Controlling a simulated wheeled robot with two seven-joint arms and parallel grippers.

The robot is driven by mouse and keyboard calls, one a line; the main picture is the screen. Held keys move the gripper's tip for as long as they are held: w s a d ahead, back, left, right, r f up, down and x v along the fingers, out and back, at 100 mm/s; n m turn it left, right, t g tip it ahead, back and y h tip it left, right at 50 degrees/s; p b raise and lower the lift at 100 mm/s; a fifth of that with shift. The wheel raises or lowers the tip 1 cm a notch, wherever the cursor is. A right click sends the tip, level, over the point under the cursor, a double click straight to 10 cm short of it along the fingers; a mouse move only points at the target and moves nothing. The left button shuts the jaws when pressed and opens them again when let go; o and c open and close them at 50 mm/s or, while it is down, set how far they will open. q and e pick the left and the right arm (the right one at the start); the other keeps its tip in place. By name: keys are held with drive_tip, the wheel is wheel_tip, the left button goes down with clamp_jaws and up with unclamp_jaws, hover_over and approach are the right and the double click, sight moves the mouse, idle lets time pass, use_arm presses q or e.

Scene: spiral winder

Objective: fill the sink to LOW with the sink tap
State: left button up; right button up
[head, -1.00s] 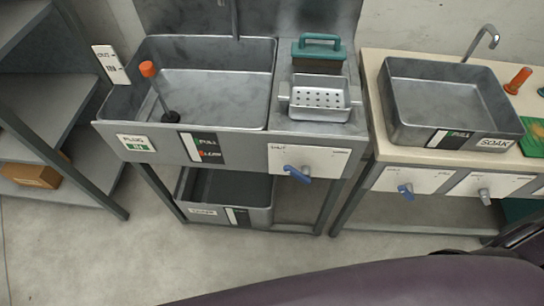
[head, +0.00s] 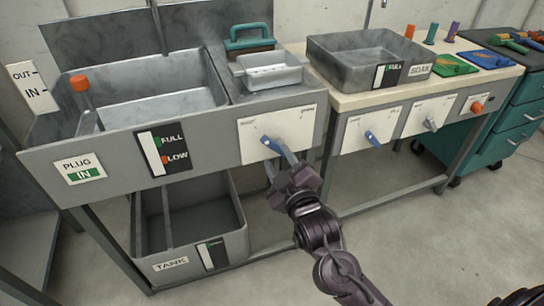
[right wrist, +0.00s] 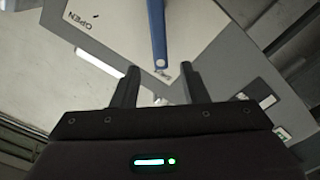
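The grey sink (head: 120,138) stands at the left in the head view and looks empty. An orange-topped plug handle (head: 79,84) stands in it, and the plug sign (head: 80,168) reads IN. The level gauge (head: 165,149) has FULL and LOW marks. The sink tap's blue lever (head: 271,146) is on a white panel (head: 300,124), pointing down to the right. My right gripper (head: 281,168) is at the lever. In the right wrist view its fingers (right wrist: 158,73) are apart, with the lever's end (right wrist: 158,50) at the gap between them. My left gripper is out of view.
A tank (head: 190,235) sits under the sink. At the right, a bench holds the SOAK tray (head: 350,70), with another blue lever (head: 372,139) and a grey lever (head: 430,123) on its front. A teal-handled brush (head: 249,40) rests behind a small tray (head: 270,76).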

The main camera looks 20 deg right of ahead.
sight(269, 144)
drive_tip(key=shift+w+r, duration=0.15)
drive_tip(key=shift+w, duration=0.3)
drive_tip(key=w, duration=0.6)
drive_tip(key=shift+w+a+b, duration=0.15)
drive_tip(key=shift+w+b, duration=0.2)
clamp_jaws()
